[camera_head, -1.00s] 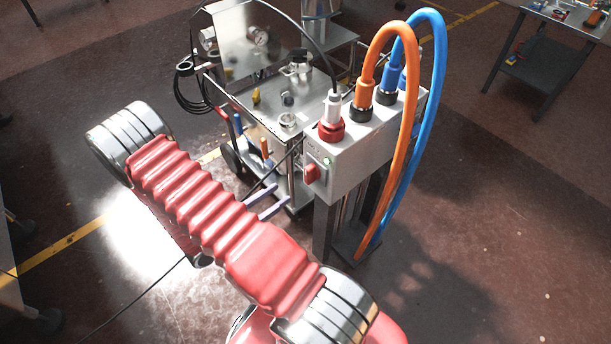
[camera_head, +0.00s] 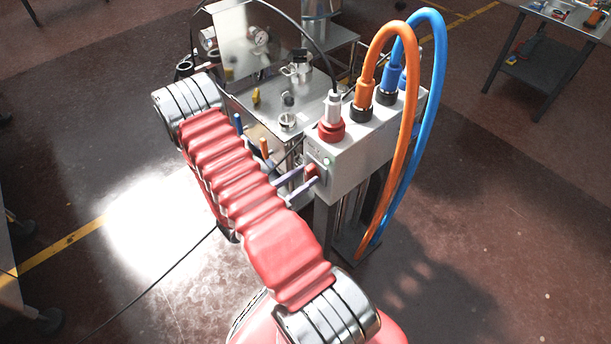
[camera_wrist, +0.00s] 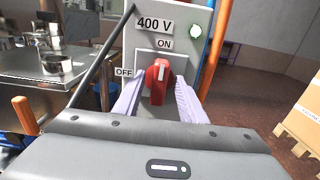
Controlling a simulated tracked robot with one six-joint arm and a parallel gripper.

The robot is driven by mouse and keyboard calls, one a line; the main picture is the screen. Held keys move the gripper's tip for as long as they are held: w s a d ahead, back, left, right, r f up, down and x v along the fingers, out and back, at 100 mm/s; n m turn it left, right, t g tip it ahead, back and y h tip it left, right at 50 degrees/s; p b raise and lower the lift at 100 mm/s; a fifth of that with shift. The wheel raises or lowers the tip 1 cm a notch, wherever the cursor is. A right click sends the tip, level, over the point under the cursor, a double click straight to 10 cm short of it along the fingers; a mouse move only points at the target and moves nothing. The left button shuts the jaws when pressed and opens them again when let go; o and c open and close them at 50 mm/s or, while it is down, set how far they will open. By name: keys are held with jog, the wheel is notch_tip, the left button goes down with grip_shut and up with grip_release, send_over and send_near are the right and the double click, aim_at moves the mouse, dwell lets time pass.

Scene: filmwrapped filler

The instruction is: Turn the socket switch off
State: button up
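The red socket switch (camera_wrist: 158,80) sits on the front of the grey socket box (camera_wrist: 185,60), under a "400 V" label. Its handle stands upright with its white mark toward "ON"; "OFF" is printed to its left. In the head view the switch (camera_head: 311,169) is partly covered by my fingers. My gripper (camera_wrist: 157,92) is open, with one pale finger on each side of the handle. It also shows at the box front in the head view (camera_head: 304,181). Whether the fingers touch the handle I cannot tell.
A metal cart (camera_head: 262,115) stands behind. A cardboard box (camera_wrist: 304,115) on a pallet is at right.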

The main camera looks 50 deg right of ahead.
jog(key=shift+d, duration=0.25)
jog(key=shift+c, duration=0.4)
